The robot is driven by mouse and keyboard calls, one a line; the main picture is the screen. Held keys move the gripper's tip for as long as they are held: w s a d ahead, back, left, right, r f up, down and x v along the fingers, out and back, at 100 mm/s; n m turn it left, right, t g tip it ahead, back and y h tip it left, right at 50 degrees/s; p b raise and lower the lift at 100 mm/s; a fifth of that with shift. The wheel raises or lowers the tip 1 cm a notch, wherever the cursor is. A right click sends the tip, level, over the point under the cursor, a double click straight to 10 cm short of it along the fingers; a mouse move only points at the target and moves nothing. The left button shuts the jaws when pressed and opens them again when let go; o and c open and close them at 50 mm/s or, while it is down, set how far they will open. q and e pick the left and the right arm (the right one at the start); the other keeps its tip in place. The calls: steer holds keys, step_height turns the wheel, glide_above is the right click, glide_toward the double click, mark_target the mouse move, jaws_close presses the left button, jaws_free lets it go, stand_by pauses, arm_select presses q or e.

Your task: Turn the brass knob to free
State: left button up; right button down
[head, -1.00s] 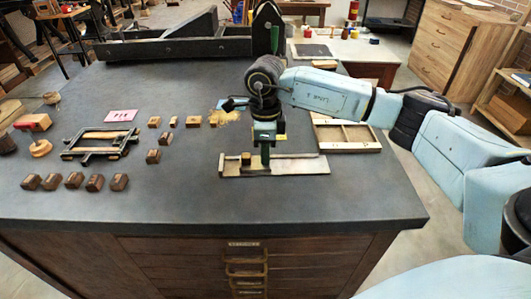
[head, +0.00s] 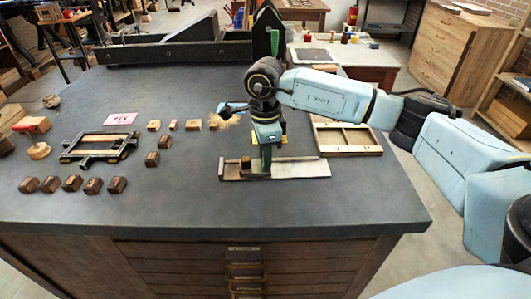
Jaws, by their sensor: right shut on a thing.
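A long flat metal tray (head: 305,168), open at the top, lies near the front edge of the dark bench. A small brown, brass-toned upright piece (head: 246,163) stands at its left part. My right gripper (head: 266,166) points straight down into the tray, just right of that piece. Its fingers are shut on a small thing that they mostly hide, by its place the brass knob. I cannot make out the knob's own marks or which way it is turned. My left gripper is not in view.
Several small wooden blocks (head: 72,183) and a dark metal frame (head: 100,145) lie on the left of the bench. A pink card (head: 120,119) lies behind them. The front right of the bench is clear.

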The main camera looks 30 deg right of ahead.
steer(key=c, duration=1.5)
jaws_free()
steer(key=shift+c, duration=0.2)
